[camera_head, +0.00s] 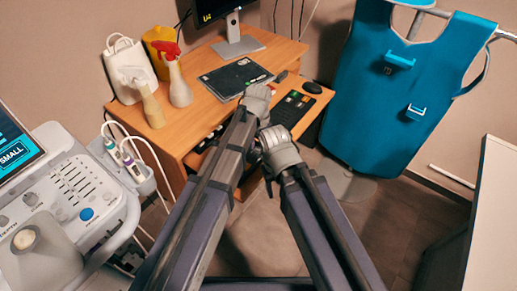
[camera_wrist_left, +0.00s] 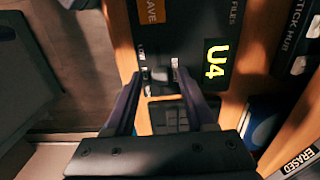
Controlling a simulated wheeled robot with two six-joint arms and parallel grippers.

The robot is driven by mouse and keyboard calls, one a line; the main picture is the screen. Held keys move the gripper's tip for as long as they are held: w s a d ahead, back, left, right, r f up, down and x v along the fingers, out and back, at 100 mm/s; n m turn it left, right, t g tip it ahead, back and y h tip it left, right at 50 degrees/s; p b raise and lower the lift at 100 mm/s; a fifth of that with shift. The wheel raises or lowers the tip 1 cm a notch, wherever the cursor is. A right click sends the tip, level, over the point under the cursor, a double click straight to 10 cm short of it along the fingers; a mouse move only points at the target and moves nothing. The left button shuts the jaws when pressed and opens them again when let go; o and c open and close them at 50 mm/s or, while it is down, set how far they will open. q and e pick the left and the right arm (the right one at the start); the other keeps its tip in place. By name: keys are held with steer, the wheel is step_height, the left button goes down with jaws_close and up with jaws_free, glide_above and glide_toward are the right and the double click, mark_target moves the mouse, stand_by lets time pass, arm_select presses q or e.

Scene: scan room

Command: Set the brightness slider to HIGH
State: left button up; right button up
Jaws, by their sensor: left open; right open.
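My left gripper (camera_head: 257,98) is over the desk, above the dark gear near its front edge. The left wrist view shows its two fingers (camera_wrist_left: 158,85) spread apart over a black panel (camera_wrist_left: 190,30) with a yellow-green "U4" and an orange label. A small grey piece lies between the fingertips, with tiny white lettering beside it. It may be the slider knob, but I cannot read its label or tell whether the fingers touch it. My right gripper (camera_head: 275,150) is open and lower, by the desk's front edge. No brightness label is readable.
An ultrasound console (camera_head: 75,190) stands at left. A teal apron (camera_head: 390,100) hangs at right. Open floor shows below right.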

arm_select(q)
jaws_close()
stand_by(0.3)
stand_by(1.1)
